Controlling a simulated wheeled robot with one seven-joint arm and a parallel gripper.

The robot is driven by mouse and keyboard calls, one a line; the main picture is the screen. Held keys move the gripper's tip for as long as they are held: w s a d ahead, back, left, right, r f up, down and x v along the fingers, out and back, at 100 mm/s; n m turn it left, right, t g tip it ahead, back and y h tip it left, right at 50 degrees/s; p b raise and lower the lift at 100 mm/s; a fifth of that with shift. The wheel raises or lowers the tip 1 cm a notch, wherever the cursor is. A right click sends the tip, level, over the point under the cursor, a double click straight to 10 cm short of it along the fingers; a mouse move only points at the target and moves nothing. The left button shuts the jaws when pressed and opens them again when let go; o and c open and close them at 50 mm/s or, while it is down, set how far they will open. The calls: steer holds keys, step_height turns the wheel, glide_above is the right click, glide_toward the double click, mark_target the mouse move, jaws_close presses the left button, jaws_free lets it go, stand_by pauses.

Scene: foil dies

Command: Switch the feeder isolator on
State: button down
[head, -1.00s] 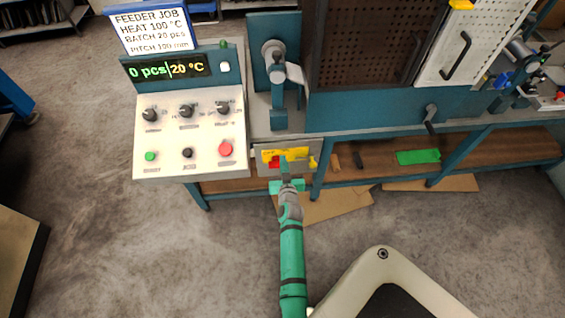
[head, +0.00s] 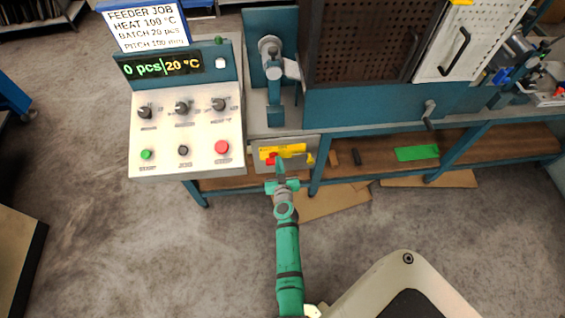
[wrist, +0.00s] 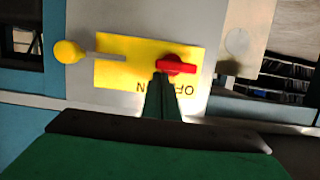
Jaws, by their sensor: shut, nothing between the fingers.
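The isolator panel has a yellow plate (head: 291,151) on a grey box front below the bench edge. It also fills the upper middle of the wrist view (wrist: 110,75), where its ON and OFF lettering is upside down. A red handle (wrist: 178,65) lies crosswise on the plate, above the OFF lettering; it shows as a small red patch in the head view (head: 270,158). My gripper (wrist: 160,80) is shut and empty. Its fingertips overlap the left end of the red handle in the wrist view; I cannot tell if they touch.
A yellow ball knob (wrist: 68,52) on a grey stem sticks out beside the plate. The control console (head: 186,130) with dials and buttons stands to the left. A teal lever press (head: 273,80) rises above the panel. The floor in front is mostly clear.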

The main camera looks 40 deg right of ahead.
steer(key=shift+s+d, duration=0.1)
steer(key=shift+d, duration=0.1)
stand_by(0.3)
steer(key=shift+d+f, duration=0.1)
steer(key=shift+d, duration=0.05)
steer(key=shift+a+m, duration=0.2)
steer(key=shift+m, duration=0.1)
steer(key=shift+s+d, duration=0.1)
steer(key=shift+d, duration=0.05)
